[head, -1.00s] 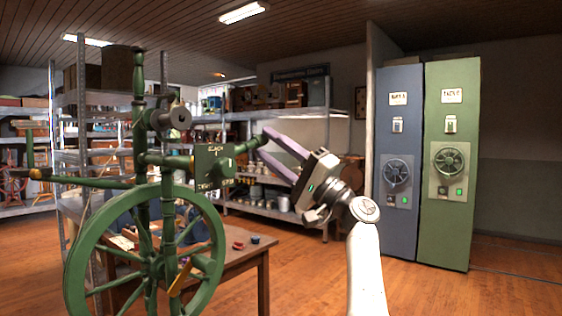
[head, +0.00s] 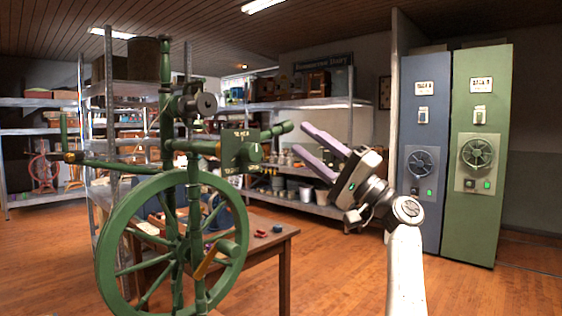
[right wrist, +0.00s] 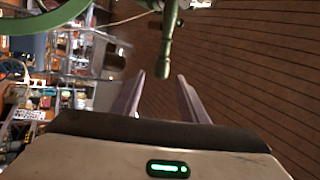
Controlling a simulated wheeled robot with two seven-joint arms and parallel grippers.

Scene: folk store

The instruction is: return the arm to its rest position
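My right gripper (head: 300,140) is in the middle of the head view, raised and pointing up-left, with its two pale purple fingers spread and nothing between them. Its fingertips are just right of the end of a green horizontal rod (head: 278,130) on a green spinning wheel (head: 107,245). In the right wrist view the open fingers (right wrist: 158,85) show with a gap, and the green rod's rounded end (right wrist: 164,62) appears beyond them. I cannot tell the exact distance. My white right arm rises from the bottom of the head view. My left gripper is not in view.
The spinning wheel stands close at left, before a wooden table (head: 262,243). Metal shelves (head: 300,103) line the back. A blue cabinet (head: 427,170) and a green cabinet (head: 480,200) stand at right. Floor (head: 345,270) is open between table and cabinets.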

